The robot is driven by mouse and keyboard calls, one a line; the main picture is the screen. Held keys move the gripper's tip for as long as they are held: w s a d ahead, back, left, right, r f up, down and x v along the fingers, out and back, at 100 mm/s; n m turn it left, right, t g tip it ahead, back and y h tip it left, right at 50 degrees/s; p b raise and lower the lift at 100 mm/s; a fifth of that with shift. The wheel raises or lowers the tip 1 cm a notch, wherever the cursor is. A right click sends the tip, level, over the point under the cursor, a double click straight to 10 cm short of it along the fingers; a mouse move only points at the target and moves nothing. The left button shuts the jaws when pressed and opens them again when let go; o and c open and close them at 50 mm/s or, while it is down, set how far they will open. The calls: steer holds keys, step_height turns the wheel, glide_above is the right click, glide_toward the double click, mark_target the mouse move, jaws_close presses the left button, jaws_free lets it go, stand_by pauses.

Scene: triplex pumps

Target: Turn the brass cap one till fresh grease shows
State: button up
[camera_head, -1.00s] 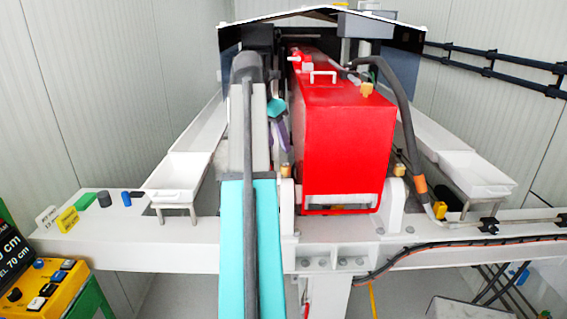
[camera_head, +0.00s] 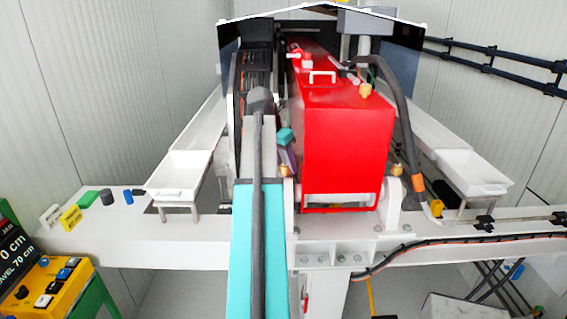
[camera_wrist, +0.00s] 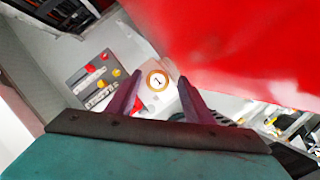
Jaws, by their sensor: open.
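In the wrist view a round brass-rimmed cap (camera_wrist: 158,80) with a white face marked "1" lies between my gripper's (camera_wrist: 161,76) fingertips in the picture. The two purple fingers are apart, with nothing held. The cap looks to be beyond or level with the tips; I cannot tell whether they touch it. In the head view my gripper (camera_head: 289,156) is low at the left side of the red housing (camera_head: 345,150), mostly hidden by my arm. A small brass piece (camera_head: 286,170) shows just below it; its number is not readable. No grease is visible.
The red housing fills the upper right of the wrist view, close to the fingers. A grey panel (camera_wrist: 97,78) with red and yellow knobs lies left of the cap. In the head view another brass piece (camera_head: 396,170) sits right of the housing. White trays (camera_head: 180,172) flank the machine.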

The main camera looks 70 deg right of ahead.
steer(key=shift+d+f, duration=0.1)
steer(key=shift+f, duration=0.15)
steer(key=c, duration=1)
steer(key=shift+f, duration=0.1)
steer(key=shift+c, duration=0.2)
steer(key=shift+m, duration=0.4)
